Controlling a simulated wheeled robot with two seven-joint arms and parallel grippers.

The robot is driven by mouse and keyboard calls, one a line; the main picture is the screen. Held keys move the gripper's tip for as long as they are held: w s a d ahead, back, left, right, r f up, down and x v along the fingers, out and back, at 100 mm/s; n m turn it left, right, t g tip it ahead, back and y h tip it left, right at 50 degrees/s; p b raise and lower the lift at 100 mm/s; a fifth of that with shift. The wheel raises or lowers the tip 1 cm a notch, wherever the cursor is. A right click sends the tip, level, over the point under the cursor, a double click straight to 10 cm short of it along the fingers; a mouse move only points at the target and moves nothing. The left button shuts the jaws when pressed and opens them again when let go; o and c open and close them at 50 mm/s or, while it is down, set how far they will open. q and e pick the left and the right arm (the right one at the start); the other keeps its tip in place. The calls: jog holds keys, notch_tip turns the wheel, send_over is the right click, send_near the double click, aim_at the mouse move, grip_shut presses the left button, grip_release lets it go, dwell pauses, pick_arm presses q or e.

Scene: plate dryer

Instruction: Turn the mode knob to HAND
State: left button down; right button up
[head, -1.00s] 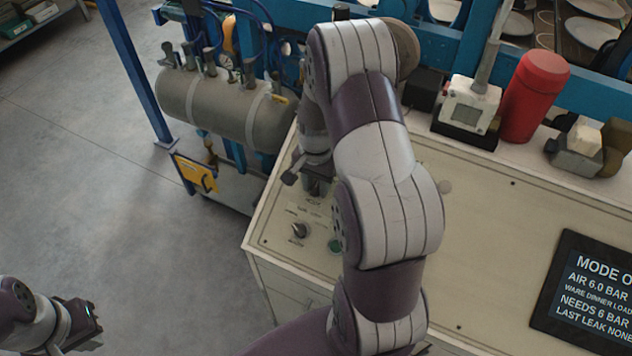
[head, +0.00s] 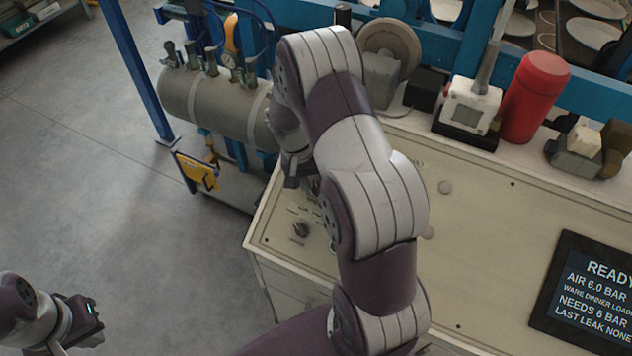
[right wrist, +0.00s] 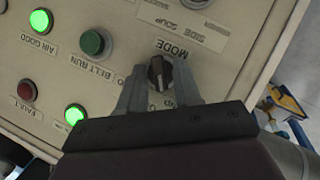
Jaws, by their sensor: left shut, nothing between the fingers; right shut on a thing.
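The black mode knob (right wrist: 157,72) is in the right wrist view, below an upside-down MODE label (right wrist: 171,48). My right gripper (right wrist: 160,86) is shut on this knob, with one finger on each side. Its fingers partly cover the position lettering, so I cannot read which setting the knob points at. In the head view my right arm hides the mode knob and most of that gripper. My left gripper (head: 90,318) is shut and empty over the floor at the lower left.
Green lamps (right wrist: 41,21), a red lamp (right wrist: 27,90) and a green BELT RUN button (right wrist: 92,43) sit beside the knob. Another knob (head: 301,229) is nearer the panel's front-left. A screen (head: 590,290) reads READY. A red cylinder (head: 534,97) stands at the back.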

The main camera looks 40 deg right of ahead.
jog(key=shift+n+g+h, duration=0.3)
jog(key=shift+n+h, duration=0.2)
jog(key=shift+n, duration=0.5)
jog(key=o, duration=0.7)
jog(key=shift+a, duration=0.1)
jog(key=shift+w, duration=0.1)
